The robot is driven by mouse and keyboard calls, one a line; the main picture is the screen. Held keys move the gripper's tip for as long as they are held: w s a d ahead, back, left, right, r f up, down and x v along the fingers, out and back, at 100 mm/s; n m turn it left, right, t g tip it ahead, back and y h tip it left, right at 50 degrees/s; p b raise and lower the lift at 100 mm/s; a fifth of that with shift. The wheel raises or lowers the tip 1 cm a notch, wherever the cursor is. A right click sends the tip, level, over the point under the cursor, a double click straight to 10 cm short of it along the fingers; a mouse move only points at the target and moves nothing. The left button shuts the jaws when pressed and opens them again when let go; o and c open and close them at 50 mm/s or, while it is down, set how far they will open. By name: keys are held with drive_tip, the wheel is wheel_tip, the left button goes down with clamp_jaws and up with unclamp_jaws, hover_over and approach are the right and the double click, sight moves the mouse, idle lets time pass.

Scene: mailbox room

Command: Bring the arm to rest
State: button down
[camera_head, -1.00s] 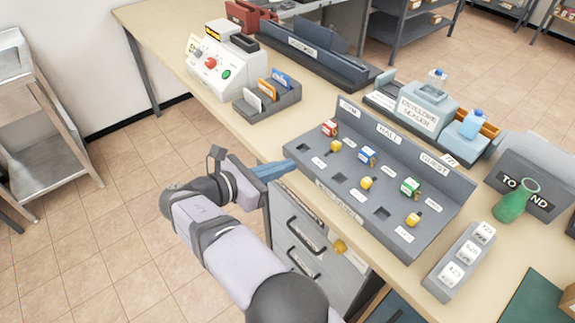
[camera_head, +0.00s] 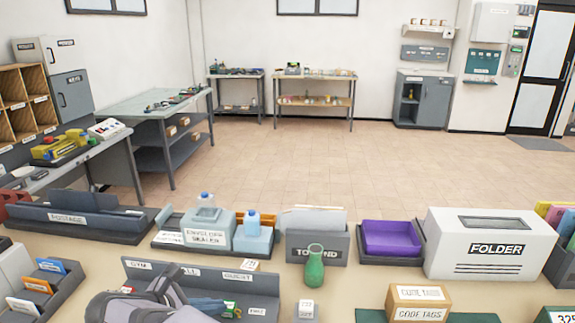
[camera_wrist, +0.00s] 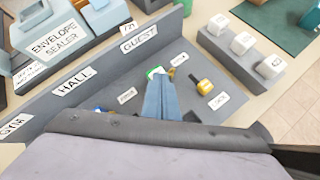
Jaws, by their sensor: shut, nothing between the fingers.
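My gripper (camera_head: 208,306) shows at the bottom of the head view, low in front of the labelled grey rack (camera_head: 140,270). My arm partly hides the rack's front. In the wrist view the blue fingers (camera_wrist: 158,98) are shut together and empty, pointing over the GUEST part of the rack (camera_wrist: 100,75). A green and white item (camera_wrist: 155,72) shows just beyond the fingertips; I cannot tell whether they touch it. A yellow item (camera_wrist: 205,87) sits to their right.
Beyond the rack stand the envelope sealer (camera_head: 207,228), a green bottle (camera_head: 314,268) and the white folder machine (camera_head: 490,243). A block with white labelled pieces (camera_wrist: 243,43) lies right of the rack. Open tiled floor (camera_head: 290,165) is beyond the table.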

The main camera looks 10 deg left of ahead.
drive_tip(key=d+r+m+g+p, duration=0.1)
drive_tip(key=d+m+g+p, duration=0.15)
drive_tip(key=d+m, duration=0.65)
drive_tip(key=d+m+g+p, duration=0.15)
drive_tip(key=d+g, duration=0.25)
drive_tip(key=d, duration=1.1)
drive_tip(key=s+d+f+m+g+y+p, duration=0.1)
drive_tip(key=s+d+m+y, duration=0.1)
drive_tip(key=s+d+m, duration=0.4)
drive_tip(key=s+d+f+m+g+y+p, duration=0.1)
drive_tip(key=s+d+f+m+y, duration=0.1)
drive_tip(key=s+d+m, duration=0.4)
drive_tip(key=s+m, duration=0.4)
drive_tip(key=shift+d+f+y, duration=0.3)
drive_tip(key=shift+d+y, duration=0.05)
drive_tip(key=shift+y, duration=0.05)
drive_tip(key=shift+s, duration=0.1)
